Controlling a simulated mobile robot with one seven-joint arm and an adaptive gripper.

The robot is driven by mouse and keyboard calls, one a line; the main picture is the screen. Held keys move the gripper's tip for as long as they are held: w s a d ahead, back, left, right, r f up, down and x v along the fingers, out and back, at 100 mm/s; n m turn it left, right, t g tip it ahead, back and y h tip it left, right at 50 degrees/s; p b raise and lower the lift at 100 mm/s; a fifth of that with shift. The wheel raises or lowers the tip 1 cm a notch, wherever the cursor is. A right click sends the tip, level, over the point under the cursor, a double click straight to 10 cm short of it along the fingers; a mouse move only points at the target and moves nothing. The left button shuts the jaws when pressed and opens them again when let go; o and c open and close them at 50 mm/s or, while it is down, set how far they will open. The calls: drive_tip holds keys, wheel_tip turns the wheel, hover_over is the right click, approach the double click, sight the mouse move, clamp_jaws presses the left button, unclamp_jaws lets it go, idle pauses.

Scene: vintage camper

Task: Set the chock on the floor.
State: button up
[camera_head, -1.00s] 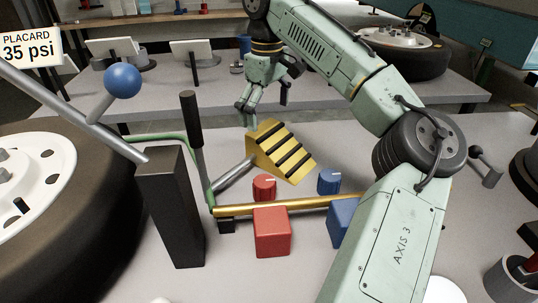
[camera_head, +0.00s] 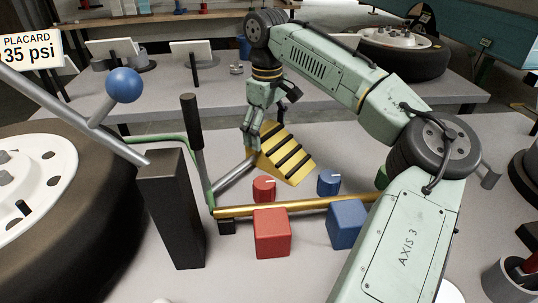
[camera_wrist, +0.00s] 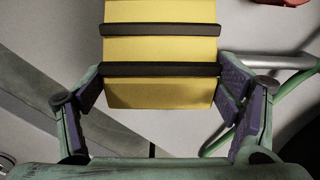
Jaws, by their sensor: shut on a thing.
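The chock (camera_head: 284,152) is a yellow wedge with black ribs across its slope. In the head view it appears to rest on the grey surface behind the brass bar. My gripper (camera_head: 252,140) is at the chock's left, higher end, pointing down. In the wrist view the chock (camera_wrist: 160,88) lies between the purple-padded fingers of my gripper (camera_wrist: 161,92), one at each side edge. The gripper is shut on it. The chock's far end is cut off in the wrist view, and its underside is hidden.
A black post (camera_head: 172,210) and wheel (camera_head: 60,200) are left.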

drive_tip(key=c, duration=1.2)
drive_tip(key=shift+c, duration=0.2)
wheel_tip(320, 180, up, 10)
